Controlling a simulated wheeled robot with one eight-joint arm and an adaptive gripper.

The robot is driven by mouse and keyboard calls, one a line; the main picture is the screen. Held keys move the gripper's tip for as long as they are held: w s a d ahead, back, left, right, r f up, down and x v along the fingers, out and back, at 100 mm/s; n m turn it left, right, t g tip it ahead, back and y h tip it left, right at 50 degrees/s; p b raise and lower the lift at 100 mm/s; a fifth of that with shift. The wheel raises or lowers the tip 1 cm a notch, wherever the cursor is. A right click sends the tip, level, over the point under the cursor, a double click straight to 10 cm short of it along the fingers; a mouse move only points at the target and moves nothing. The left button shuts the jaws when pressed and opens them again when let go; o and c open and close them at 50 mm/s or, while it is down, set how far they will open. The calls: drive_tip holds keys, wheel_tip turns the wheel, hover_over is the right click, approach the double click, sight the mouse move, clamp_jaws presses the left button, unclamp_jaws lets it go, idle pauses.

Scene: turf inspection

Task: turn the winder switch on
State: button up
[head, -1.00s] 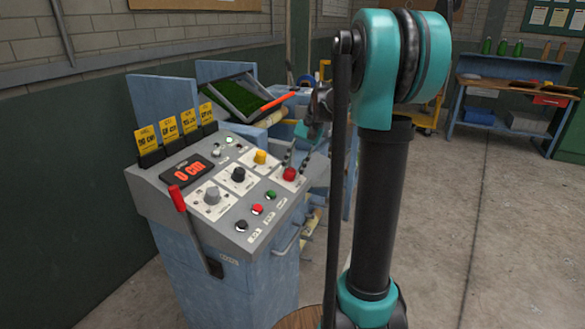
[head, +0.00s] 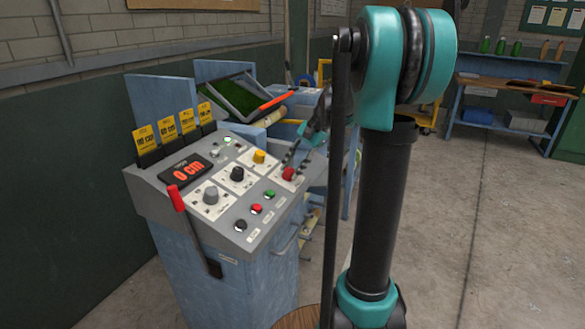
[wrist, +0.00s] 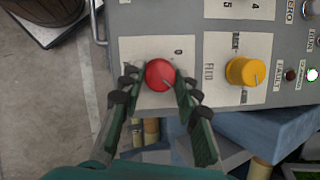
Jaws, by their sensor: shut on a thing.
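The sloped grey control panel (head: 150,185) carries a red rotary knob (head: 288,174) near its right edge. In the wrist view the same red knob (wrist: 159,75) sits on a white plate with a "0" mark beside it. My gripper (wrist: 155,88) has its dark fingers on both sides of the red knob, shut on it. In the head view my gripper (head: 291,158) is small and partly hidden behind my arm, at the red knob. The plate's other lettering is too small or covered to read.
A yellow knob (wrist: 246,72) marked "FEED" is beside the red one. The panel also has a black knob (head: 237,174), a grey knob (head: 211,195), a red lever (head: 176,198), push buttons and a display (head: 187,172) reading "0 cm". A green turf tray (head: 238,92) lies behind.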

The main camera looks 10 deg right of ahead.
drive_tip(key=o, duration=1.2)
drive_tip(key=shift+c, duration=0.2)
drive_tip(key=shift+r, duration=0.1)
drive_tip(key=v, duration=1.2)
drive_tip(key=shift+d, duration=0.15)
